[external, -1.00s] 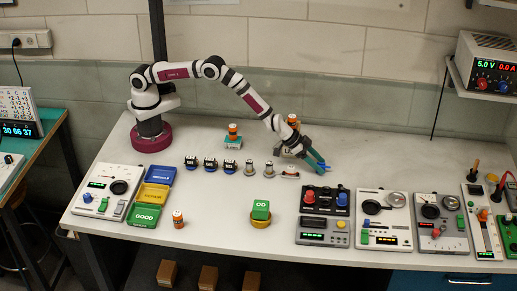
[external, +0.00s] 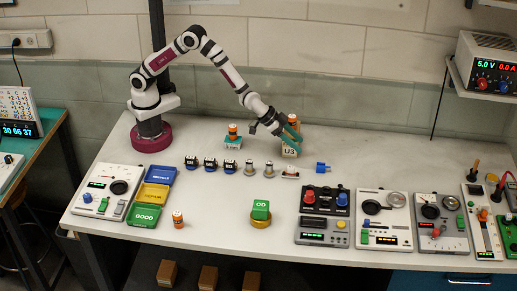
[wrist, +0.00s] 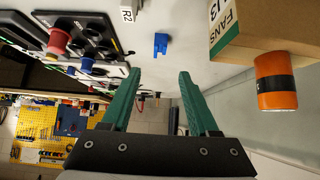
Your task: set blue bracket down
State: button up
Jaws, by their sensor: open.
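The blue bracket (external: 323,168) lies on the white bench top, to the right of the row of small parts and behind the red-button box. It also shows in the wrist view (wrist: 161,43), beyond my fingertips and touching neither finger. My gripper (external: 292,132) is up and to the left of the bracket, close to the cardboard box marked U3 (external: 290,150). In the wrist view its two green fingers (wrist: 158,77) are spread apart with nothing between them.
An orange cylinder (wrist: 276,82) with a dark band is by the cardboard box, close on the right in the wrist view. A box with red and black knobs (external: 325,200) stands in front of the bracket. Bench top right of the bracket (external: 385,165) is clear.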

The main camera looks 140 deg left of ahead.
jog(key=s+d+r+m+g+y, duration=0.1)
jog(key=s+d+r+m, duration=0.1)
jog(key=s+d+r, duration=0.45)
jog(key=s+d+r+m+g+y, duration=0.1)
jog(key=s+d+r+m+y, duration=0.15)
jog(key=r, duration=0.65)
jog(key=s+d+f+m+g+h, duration=0.1)
jog(key=s+d+m+h, duration=0.3)
jog(key=s+d, duration=0.7)
jog(key=s+d+f+m+g+h, duration=0.2)
jog(key=s+d+m, duration=0.4)
jog(key=s+d, duration=0.4)
jog(key=s+g+h, duration=0.1)
jog(key=s+h, duration=0.1)
jog(key=s, duration=0.2)
jog(key=shift+d+f+g, duration=0.15)
jog(key=shift+d+g, duration=0.15)
jog(key=shift+d, duration=0.1)
